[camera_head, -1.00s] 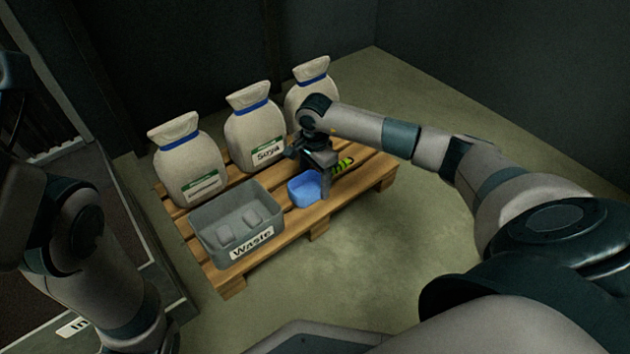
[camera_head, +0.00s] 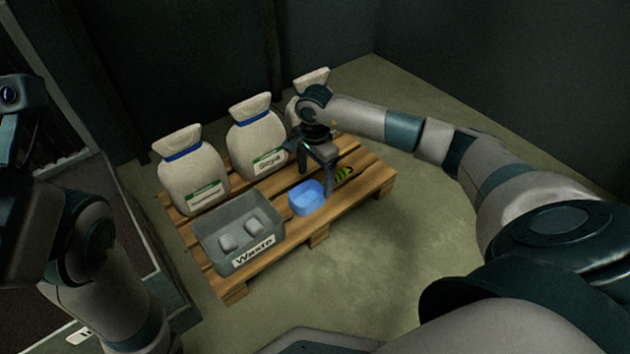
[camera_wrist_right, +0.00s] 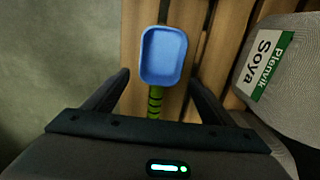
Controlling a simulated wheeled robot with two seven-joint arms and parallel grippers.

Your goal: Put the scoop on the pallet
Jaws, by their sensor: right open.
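The scoop has a blue bowl (camera_head: 307,197) and a green-and-black striped handle (camera_head: 343,174). It lies on the front right part of the wooden pallet (camera_head: 366,186), bowl opening upward. My right gripper (camera_head: 318,178) is open above it, its fingers pointing down. In the right wrist view the bowl (camera_wrist_right: 163,55) shows beyond the fingers. The handle (camera_wrist_right: 155,103) runs between the spread fingers, with a gap on both sides; its near end is hidden by the gripper body. My left arm is at the left edge; its gripper fingers are not clear.
A grey Waste bin (camera_head: 225,266) with light blocks inside stands left of the scoop. Three sacks stand along the pallet's back, including the Soya sack (camera_head: 257,138), which is close to the right gripper. Floor in front and to the right is clear.

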